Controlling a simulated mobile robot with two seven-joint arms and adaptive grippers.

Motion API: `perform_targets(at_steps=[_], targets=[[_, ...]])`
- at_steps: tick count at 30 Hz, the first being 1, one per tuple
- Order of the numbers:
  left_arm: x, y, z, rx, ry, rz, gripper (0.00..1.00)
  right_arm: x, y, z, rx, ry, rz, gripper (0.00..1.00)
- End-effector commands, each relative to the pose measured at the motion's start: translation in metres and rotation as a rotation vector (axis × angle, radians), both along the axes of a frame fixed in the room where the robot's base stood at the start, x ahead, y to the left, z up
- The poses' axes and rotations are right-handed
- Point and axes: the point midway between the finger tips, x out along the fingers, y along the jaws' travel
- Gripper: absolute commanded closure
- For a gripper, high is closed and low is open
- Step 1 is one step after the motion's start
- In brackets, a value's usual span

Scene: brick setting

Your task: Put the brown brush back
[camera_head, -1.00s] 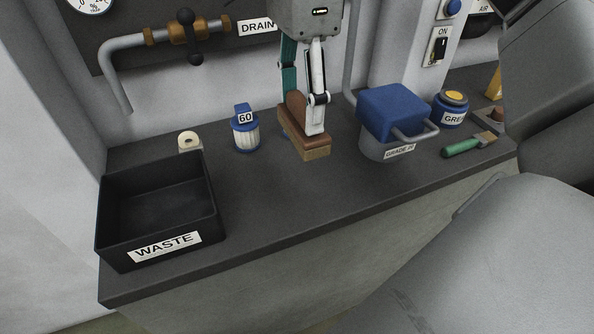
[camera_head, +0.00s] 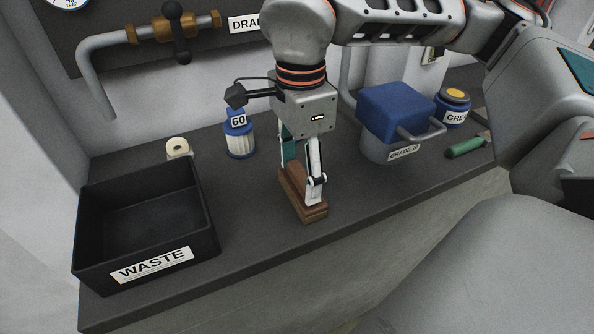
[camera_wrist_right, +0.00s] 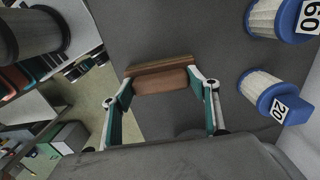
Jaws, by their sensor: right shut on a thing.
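The brown brush (camera_head: 312,213) has a wooden block with a rounded grip on top. My right gripper (camera_head: 302,180) points down and is shut on that grip, one finger on each side. The brush is over the dark counter, near its front edge; I cannot tell whether its underside touches the counter. In the right wrist view the brush (camera_wrist_right: 160,68) sits between the fingertips of the right gripper (camera_wrist_right: 160,85), its long side running across the picture. My left gripper is not in view.
The black WASTE bin (camera_head: 205,222) stands left on the counter (camera_head: 250,235). Behind are a paper roll (camera_head: 178,148) and a filter marked 60 (camera_head: 239,143). A filter marked 20 (camera_wrist_right: 272,98) shows in the wrist view. Right are a blue-lidded pot (camera_head: 395,112), a grease tin (camera_head: 452,108) and a green-handled brush (camera_head: 465,147).

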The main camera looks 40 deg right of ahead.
Motion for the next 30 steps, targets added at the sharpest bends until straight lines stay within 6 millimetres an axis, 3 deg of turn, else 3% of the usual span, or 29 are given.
perform_targets(at_steps=[8,9,10,22,26,30], targets=[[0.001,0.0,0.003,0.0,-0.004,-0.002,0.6,0.0,0.0,-0.001,0.0,-0.002,0.001,0.68],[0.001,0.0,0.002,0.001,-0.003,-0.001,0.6,0.0,0.0,-0.001,0.0,-0.002,0.001,0.3],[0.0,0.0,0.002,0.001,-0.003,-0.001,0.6,0.0,0.0,0.0,0.0,-0.002,0.001,0.24],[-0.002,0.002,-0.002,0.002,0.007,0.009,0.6,0.001,0.0,0.003,0.0,-0.004,0.001,0.24],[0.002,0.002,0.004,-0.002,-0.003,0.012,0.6,0.002,0.0,0.02,0.0,-0.01,0.0,0.24],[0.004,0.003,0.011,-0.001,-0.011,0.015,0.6,0.002,0.0,0.049,0.0,-0.012,-0.001,0.24]])
